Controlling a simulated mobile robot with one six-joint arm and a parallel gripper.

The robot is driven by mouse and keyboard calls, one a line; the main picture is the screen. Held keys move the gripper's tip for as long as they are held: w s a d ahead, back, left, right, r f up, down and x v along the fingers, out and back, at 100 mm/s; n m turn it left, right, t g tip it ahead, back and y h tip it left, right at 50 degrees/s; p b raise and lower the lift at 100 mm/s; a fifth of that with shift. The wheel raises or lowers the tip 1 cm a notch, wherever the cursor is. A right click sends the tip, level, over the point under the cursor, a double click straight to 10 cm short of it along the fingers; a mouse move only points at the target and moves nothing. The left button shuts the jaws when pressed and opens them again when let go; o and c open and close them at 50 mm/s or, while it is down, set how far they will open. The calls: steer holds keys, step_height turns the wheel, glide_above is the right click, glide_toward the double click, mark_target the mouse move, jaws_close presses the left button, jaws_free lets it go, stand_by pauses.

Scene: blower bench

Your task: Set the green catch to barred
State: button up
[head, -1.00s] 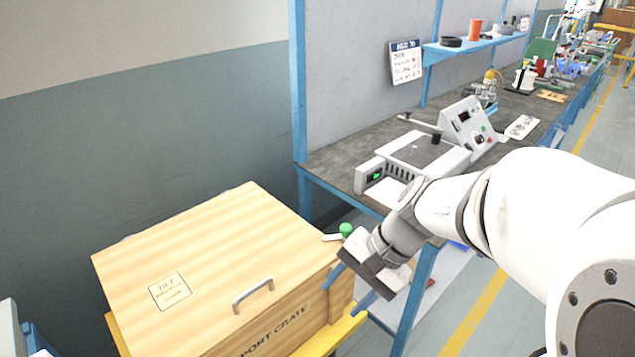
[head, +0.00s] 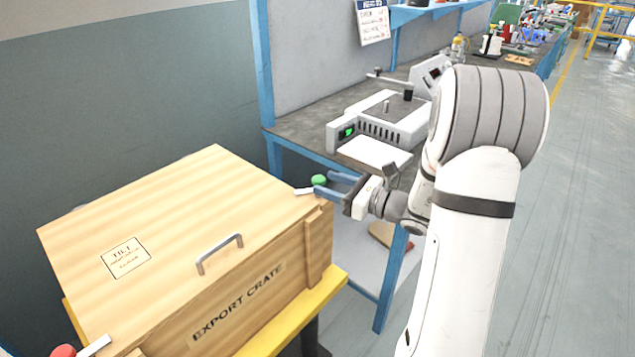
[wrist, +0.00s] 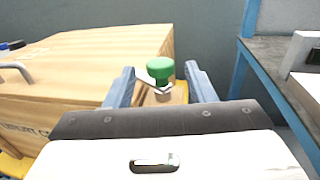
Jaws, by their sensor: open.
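The green catch (head: 319,180) is a round green knob with a pale flat lever, at the right end of the wooden export crate (head: 110,215). In the wrist view the green catch (wrist: 160,70) stands between my two blue fingers, a little beyond or level with their tips. My gripper (head: 325,187) is open, with a finger on each side of the knob. I cannot tell whether either finger touches it. The lever points left toward the crate lid in the head view and is partly hidden by the knob in the wrist view.
The crate has a metal handle (head: 220,254) on its lid and rests on a yellow stand (head: 300,322). A red knob (head: 63,351) shows at the crate's lower left. The workbench (head: 300,128) with a grey machine (head: 385,120) stands right behind my gripper.

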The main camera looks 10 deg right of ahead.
mark_target(319, 178)
steer(key=shift+x, duration=1.75)
